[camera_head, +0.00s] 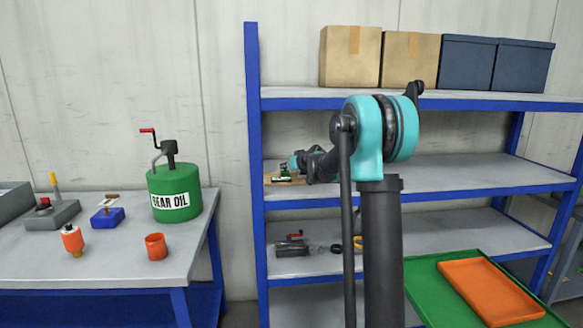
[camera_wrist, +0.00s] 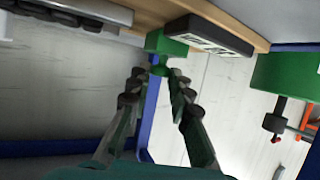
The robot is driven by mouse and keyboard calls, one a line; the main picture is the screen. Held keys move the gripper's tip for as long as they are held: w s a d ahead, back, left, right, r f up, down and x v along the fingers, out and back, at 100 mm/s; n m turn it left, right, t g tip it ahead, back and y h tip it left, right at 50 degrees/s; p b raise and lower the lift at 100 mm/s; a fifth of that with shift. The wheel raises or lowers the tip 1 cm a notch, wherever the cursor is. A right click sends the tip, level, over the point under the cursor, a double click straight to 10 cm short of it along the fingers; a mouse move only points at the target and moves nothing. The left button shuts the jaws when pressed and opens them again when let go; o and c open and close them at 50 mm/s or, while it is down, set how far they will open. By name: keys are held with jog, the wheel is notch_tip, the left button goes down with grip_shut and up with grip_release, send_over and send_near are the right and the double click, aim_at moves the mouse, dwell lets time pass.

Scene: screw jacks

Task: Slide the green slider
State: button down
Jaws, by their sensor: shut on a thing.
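The green slider (camera_wrist: 166,43) is a small green block at the edge of a wooden board (camera_wrist: 230,19) in the wrist view. A small green knob (camera_wrist: 159,70) sticks out from it towards my gripper. My gripper (camera_wrist: 160,75) is shut on this knob, with its two fingers on either side. In the head view the green slider (camera_head: 284,170) is small, on the board on the middle shelf. My gripper (camera_head: 299,164) reaches it from the right. A dark bar with a pale marked strip (camera_wrist: 208,35) lies beside the slider.
The blue-framed shelf (camera_head: 255,130) has an upright close to the board. A green gear oil drum (camera_head: 176,185) stands on the table (camera_head: 110,248) at left. Tools (camera_head: 291,247) lie on the shelf below. Boxes (camera_head: 350,57) fill the top shelf.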

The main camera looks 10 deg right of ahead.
jog(key=shift+a, duration=0.15)
jog(key=c, duration=1.4)
grip_release()
jog(key=shift+a, duration=0.1)
jog(key=v, duration=1.2)
jog(key=s+d+f+m+g+h, duration=0.1)
jog(key=s+f+g, duration=0.1)
jog(key=s+f, duration=0.7)
jog(key=s+d+f+m+g+h, duration=0.2)
jog(key=s+f, duration=0.8)
jog(key=s, duration=1)
jog(key=s+d+f+m+g+h, duration=0.1)
jog(key=s+f+g, duration=0.3)
jog(key=s+f, duration=0.5)
jog(key=shift+s+d+f+h, duration=0.1)
jog(key=shift+s+d+h, duration=0.1)
jog(key=shift+s, duration=0.85)
jog(key=shift+s+d+f+h, duration=0.1)
jog(key=shift+s+d+h, duration=0.1)
jog(key=shift+s, duration=0.85)
jog(key=shift+s+d+f+h, duration=0.1)
jog(key=shift+s+d, duration=0.1)
jog(key=shift+s, duration=0.9)
